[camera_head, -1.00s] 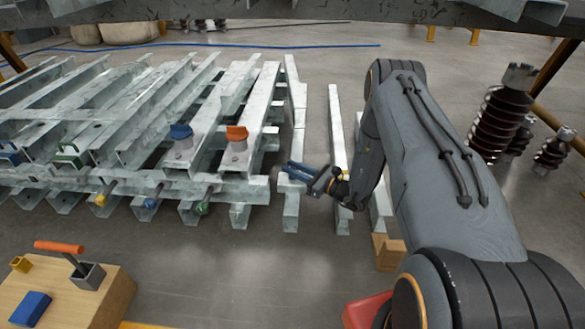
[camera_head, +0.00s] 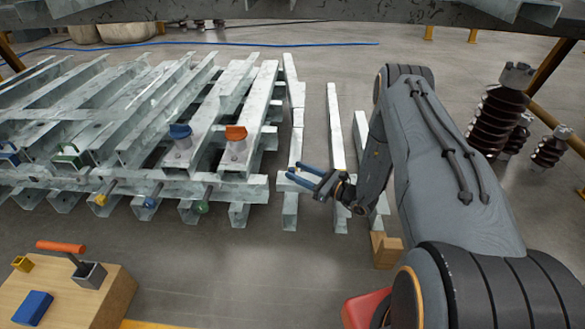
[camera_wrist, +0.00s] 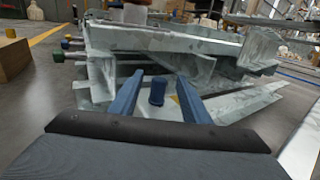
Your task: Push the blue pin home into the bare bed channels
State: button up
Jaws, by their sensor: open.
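A short upright blue pin (camera_wrist: 157,91) shows in the wrist view between my two blue fingers, standing out from a pale steel channel. My gripper (camera_wrist: 158,98) is open around it, with gaps visible on both sides. In the head view my gripper (camera_head: 291,170) is low over the nearest bare bed channel (camera_head: 290,207), right of the stack; the pin between its fingers is not clear there. Two more bare bed channels stand farther right, beside my arm. How deep the pin sits cannot be told.
The channel stack (camera_head: 240,185) fills the left, with pins tipped yellow (camera_head: 100,199), blue (camera_head: 150,202) and green (camera_head: 203,206) at its front. A wooden block (camera_head: 115,285) stands front left, with an orange-handled tool (camera_head: 60,246). A smaller block (camera_head: 386,250) sits by my arm.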

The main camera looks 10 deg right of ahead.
jog(key=shift+p+v, duration=0.7)
jog(key=shift+v, duration=1.6)
